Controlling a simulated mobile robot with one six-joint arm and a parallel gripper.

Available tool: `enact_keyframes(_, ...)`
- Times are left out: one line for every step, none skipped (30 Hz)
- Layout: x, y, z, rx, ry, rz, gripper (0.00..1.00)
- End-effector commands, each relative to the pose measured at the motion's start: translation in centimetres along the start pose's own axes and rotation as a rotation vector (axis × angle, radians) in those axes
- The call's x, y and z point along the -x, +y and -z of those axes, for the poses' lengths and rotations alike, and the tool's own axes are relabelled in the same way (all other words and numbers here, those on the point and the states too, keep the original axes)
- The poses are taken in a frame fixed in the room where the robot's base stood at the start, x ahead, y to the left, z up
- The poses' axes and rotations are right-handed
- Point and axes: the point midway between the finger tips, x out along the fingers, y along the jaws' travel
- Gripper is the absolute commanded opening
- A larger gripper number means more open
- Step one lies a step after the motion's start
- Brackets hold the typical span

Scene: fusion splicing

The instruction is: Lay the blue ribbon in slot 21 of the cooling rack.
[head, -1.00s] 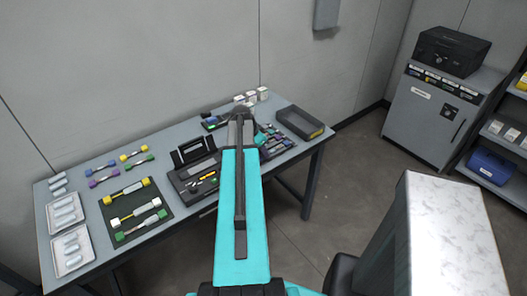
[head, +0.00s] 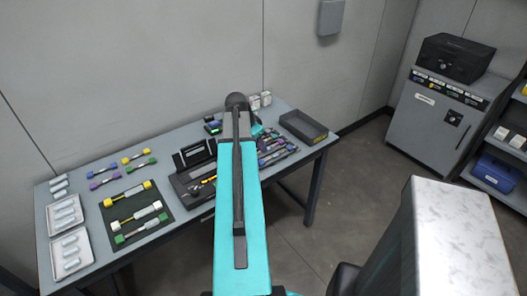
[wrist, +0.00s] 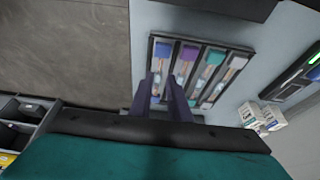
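The cooling rack (wrist: 151,44) is a dark-framed tray in the wrist view, with several ribbons side by side. Its slot numbers cannot be read. I see nothing clearly held. In the head view my arm hides the gripper. Another blue-ended ribbon (head: 102,169) lies at the table's back left.
In the head view, a dark mat (head: 112,215) with several ribbons and white trays (head: 58,228) fill the table's left. A black splicer (head: 194,158) stands mid-table. An open dark bin (head: 303,127) is at the right end. Small white boxes (wrist: 262,117) stand near the rack.

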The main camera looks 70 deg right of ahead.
Motion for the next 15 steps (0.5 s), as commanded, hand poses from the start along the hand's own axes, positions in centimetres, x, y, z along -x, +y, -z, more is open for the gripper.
enact_keyframes(0.5, 0.0, -0.1, 0.000, 0.000, 0.001, 0.16)
enact_keyframes(0.8, 0.0, -0.1, 0.000, 0.000, 0.000, 0.16)
enact_keyframes(1.2, 0.0, 0.0, 0.000, 0.001, 0.001, 0.16)
enact_keyframes(1.6, 0.0, 0.0, 0.000, 0.001, 0.002, 0.16)
enact_keyframes(1.9, 0.0, 0.0, 0.000, 0.001, 0.001, 0.16)
enact_keyframes(2.2, 0.0, -0.1, 0.000, 0.000, 0.000, 0.16)
enact_keyframes(2.6, 0.0, -0.1, 0.000, 0.000, 0.000, 0.16)
enact_keyframes(2.9, 0.0, 0.0, 0.000, 0.001, 0.001, 0.16)
enact_keyframes(3.2, 0.0, 0.0, 0.000, 0.001, 0.001, 0.16)
enact_keyframes(3.5, 0.0, 0.0, 0.000, 0.001, 0.001, 0.16)
enact_keyframes(3.7, 0.0, 0.0, 0.000, 0.000, 0.000, 0.16)
enact_keyframes(4.0, 0.0, 0.0, 0.000, 0.000, 0.000, 0.16)
enact_keyframes(4.2, 0.0, 0.0, 0.000, 0.000, 0.000, 0.16)
enact_keyframes(4.3, 0.0, 0.0, 0.000, 0.000, 0.000, 0.16)
enact_keyframes(4.5, 0.0, 0.0, 0.000, 0.000, 0.000, 0.16)
